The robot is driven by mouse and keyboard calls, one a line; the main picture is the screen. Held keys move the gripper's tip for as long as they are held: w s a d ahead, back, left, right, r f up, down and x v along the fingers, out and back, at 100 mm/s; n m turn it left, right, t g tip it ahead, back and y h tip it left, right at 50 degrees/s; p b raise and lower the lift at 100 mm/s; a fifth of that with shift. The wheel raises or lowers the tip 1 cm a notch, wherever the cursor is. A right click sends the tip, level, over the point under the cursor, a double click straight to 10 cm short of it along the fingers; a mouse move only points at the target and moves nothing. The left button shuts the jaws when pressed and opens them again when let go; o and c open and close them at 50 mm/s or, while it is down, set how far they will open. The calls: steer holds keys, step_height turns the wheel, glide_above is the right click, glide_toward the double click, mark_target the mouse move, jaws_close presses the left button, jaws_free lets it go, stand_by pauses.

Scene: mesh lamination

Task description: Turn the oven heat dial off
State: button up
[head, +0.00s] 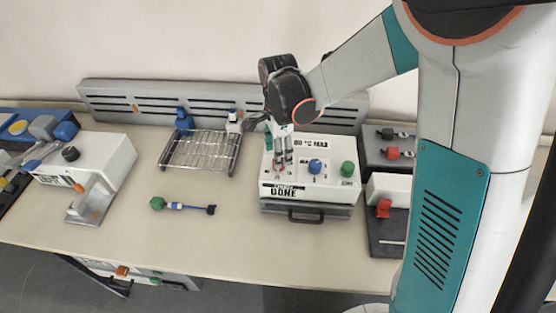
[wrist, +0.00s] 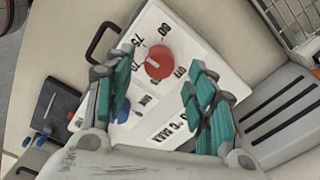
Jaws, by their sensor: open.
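The oven is a white box (head: 268,193) with a dark front handle (head: 305,216). Its top carries a red dial, a blue dial (head: 315,166) and a green dial (head: 347,169). The red dial (wrist: 158,62) has printed numbers around it, such as 75 and 80. The blue dial also shows in the wrist view (wrist: 123,114). My gripper (head: 281,165) points down over the red dial and largely hides it in the head view. In the wrist view its teal fingers are open (wrist: 160,66), one on each side of the red dial; whether they touch it I cannot tell.
A wire rack (head: 202,150) stands left of the oven, in front of a slotted back panel (head: 150,103). A green-ended tool (head: 182,205) lies on the table. A white machine (head: 85,165) is at left; dark units with red parts (head: 384,208) are at right.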

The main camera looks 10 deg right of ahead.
steer(key=shift+f+b, duration=0.3)
steer(key=shift+f, duration=1.45)
steer(key=c, duration=1.1)
